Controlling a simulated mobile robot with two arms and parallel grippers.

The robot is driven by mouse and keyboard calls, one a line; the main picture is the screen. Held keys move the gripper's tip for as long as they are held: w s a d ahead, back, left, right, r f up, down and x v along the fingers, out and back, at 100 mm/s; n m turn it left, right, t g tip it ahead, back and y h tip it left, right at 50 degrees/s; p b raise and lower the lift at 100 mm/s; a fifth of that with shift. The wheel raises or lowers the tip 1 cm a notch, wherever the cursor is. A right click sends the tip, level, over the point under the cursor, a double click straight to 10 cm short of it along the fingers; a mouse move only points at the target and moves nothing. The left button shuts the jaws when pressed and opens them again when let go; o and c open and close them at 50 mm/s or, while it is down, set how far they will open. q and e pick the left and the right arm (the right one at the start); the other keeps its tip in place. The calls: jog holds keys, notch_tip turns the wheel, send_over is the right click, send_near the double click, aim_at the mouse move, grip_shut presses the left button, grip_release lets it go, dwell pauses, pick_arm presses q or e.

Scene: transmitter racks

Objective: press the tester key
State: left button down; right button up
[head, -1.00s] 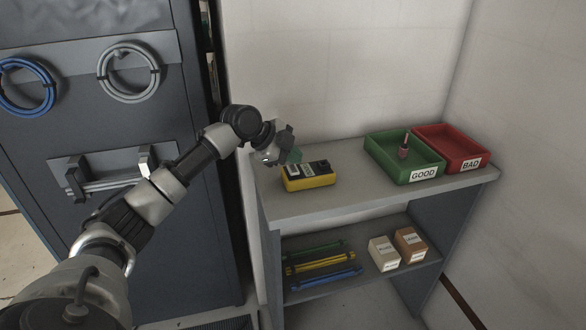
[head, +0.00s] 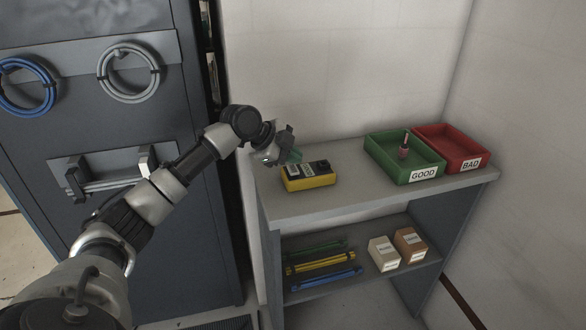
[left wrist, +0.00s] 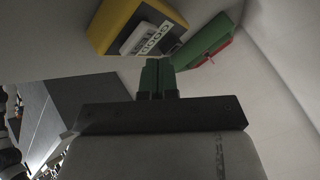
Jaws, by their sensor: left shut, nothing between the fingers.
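The tester (head: 309,182) is a yellow box with a dark top, lying on the left part of the grey shelf top. It also shows in the left wrist view (left wrist: 108,22), with a pale lettered panel on its dark face; the lettering seems to read GOOD upside down. My left gripper (head: 296,156) is at the tester's back left edge, with its green fingers shut and empty. In the left wrist view the fingertips (left wrist: 157,64) are close beside the tester's face. My right gripper is not in view.
A green tray (head: 390,170) marked GOOD holds a small reddish part (head: 404,150). A red tray (head: 465,152) marked BAD stands beside it. The lower shelf holds coloured bars (head: 322,264) and two small boxes (head: 383,254). A dark cabinet (head: 150,225) stands at left. The shelf's front middle is clear.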

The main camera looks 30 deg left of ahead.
aim_at(293, 169)
pick_arm(q)
jog(key=shift+f, duration=0.15)
jog(key=shift+f, duration=0.3)
jog(key=shift+f, duration=0.35)
dwell(0.7)
jog(key=shift+r, duration=0.1)
jog(key=shift+r+p, duration=0.7)
jog(key=shift+p, duration=0.2)
notch_tip(293, 169, up, 5)
jog(key=p, duration=0.4)
jog(key=shift+p, duration=0.4)
